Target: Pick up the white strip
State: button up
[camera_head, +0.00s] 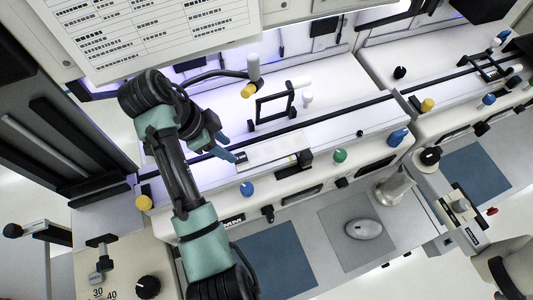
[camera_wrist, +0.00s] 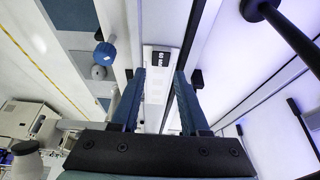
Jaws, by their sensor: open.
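My gripper (camera_head: 230,149), with blue fingers, is at the strip's left end. In the wrist view the strip (camera_wrist: 157,88) runs lengthwise between the two fingers of my gripper (camera_wrist: 160,74), its dark-marked end near the fingertips. The fingers are apart and hold nothing. I cannot tell how high they are above the strip.
A black clamp block (camera_head: 305,157) sits at the strip's right end. A black frame (camera_head: 274,107) stands behind it. Blue (camera_head: 247,188) and green (camera_head: 340,155) knobs line the machine front. A mouse (camera_head: 363,229) lies on a grey pad below. A printed sheet hangs upper left.

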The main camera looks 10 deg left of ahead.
aim_at(241, 157)
jog(key=shift+d+f, duration=0.15)
jog(key=shift+f, duration=0.3)
jog(key=p+x, duration=0.2)
jog(key=x, duration=0.2)
jog(key=shift+w+d, duration=0.15)
jog(key=shift+w, duration=0.05)
jog(key=shift+w+d+f, duration=0.1)
jog(key=shift+f, duration=0.35)
grip_shut()
